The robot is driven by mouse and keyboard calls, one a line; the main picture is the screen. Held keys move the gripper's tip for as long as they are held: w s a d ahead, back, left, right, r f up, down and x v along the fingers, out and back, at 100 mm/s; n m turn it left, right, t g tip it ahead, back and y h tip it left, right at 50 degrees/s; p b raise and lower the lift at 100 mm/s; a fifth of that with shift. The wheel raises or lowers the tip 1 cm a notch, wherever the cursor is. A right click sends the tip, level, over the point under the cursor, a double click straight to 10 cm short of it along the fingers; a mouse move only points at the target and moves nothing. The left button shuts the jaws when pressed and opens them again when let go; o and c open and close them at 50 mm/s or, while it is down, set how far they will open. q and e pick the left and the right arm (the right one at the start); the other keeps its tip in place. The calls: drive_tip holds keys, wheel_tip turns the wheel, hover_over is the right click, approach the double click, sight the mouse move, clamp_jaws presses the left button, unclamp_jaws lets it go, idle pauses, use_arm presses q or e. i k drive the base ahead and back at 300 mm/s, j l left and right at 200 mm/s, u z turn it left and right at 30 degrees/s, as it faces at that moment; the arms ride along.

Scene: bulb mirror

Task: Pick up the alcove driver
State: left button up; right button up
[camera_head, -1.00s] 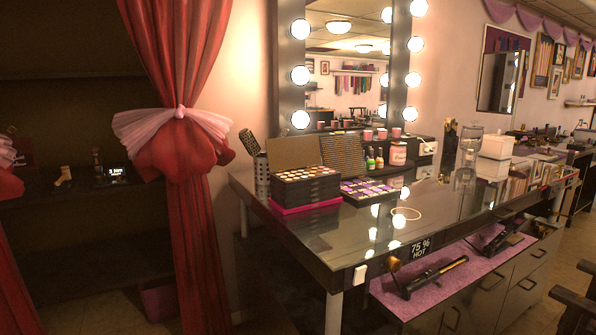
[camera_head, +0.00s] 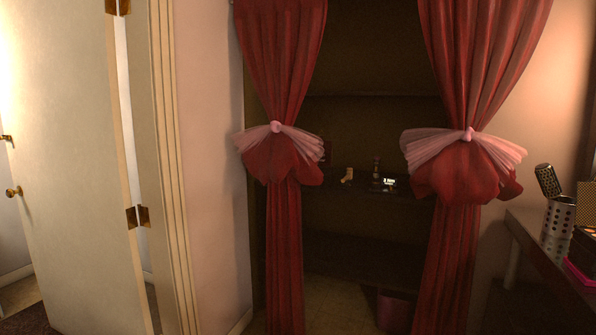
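Between two tied-back red curtains there is a dark alcove with shelves (camera_head: 340,250). Neither of my grippers shows in the view.
The left curtain (camera_head: 283,100) and right curtain (camera_head: 470,250) flank the opening. A pink bin (camera_head: 395,312) sits on the alcove floor. A white door (camera_head: 65,170) stands at left. The dressing table (camera_head: 540,255) with a brush holder (camera_head: 558,225) is at right.

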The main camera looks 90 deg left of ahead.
sight(377, 159)
drive_tip(key=u, duration=2.45)
